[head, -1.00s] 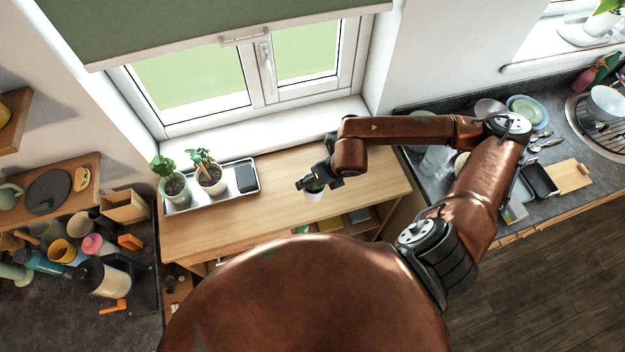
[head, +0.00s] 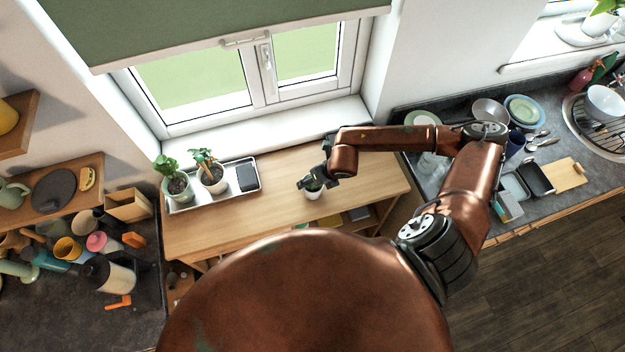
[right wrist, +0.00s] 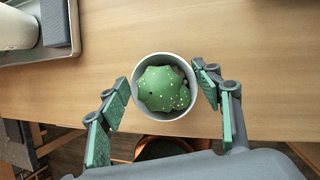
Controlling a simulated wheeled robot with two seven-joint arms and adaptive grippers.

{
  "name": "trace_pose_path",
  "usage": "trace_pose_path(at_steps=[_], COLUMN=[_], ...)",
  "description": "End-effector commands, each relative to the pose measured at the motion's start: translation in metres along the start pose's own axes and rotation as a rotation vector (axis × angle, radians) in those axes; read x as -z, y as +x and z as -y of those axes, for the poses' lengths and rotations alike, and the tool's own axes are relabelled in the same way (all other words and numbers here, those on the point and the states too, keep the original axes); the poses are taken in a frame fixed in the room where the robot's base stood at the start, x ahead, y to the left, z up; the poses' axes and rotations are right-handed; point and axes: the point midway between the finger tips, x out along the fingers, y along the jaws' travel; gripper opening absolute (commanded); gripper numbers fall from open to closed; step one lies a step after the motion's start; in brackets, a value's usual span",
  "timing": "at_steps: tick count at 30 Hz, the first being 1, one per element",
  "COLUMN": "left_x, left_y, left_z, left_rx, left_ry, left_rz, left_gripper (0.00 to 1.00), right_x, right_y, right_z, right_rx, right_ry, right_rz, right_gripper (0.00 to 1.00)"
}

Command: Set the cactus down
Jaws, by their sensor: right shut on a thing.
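The cactus (right wrist: 163,88) is a round green ribbed plant with pale dots in a whitish pot (right wrist: 140,108). In the right wrist view it sits between the finger pads of my right gripper (right wrist: 164,92), which is shut on the pot. In the head view the pot (head: 313,194) is near the front edge of the wooden counter (head: 285,215), under my right gripper (head: 307,185). The gripper partly hides the cactus there. The pot looks upright; I cannot tell whether its base touches the wood. My left gripper is out of view.
A metal tray (head: 216,200) with two potted plants (head: 177,184) (head: 212,178) and a dark box (head: 246,178) stands at the counter's left back. The wood between tray and cactus is clear. Shelves (head: 358,214) lie below the front edge.

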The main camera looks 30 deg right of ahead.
Motion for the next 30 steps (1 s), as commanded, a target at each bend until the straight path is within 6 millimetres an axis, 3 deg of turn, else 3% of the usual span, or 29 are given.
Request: trace_pose_path(at_steps=[1,2,6,9,20,23,30], left_x=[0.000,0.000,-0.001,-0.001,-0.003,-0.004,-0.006], left_y=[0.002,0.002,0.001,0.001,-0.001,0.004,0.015], left_z=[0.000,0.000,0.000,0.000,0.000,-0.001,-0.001], left_rx=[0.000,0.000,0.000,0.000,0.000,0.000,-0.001], left_ry=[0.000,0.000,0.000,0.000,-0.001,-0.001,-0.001], left_rz=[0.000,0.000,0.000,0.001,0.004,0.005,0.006], left_gripper=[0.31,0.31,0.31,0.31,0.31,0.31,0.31], right_x=[0.000,0.001,0.000,0.000,-0.001,-0.001,0.001], right_y=[0.002,0.001,0.001,0.001,-0.003,-0.014,-0.062], right_z=[0.000,0.000,0.000,0.000,0.000,0.001,0.001], right_rx=[-0.001,0.000,0.000,0.000,0.000,0.000,0.002], right_ry=[0.000,0.000,0.000,0.000,0.000,0.001,-0.003], right_rz=[0.001,0.000,0.000,0.000,0.001,0.002,0.002], right_gripper=[0.09,0.60,0.70,0.77,0.77,0.77,0.77])
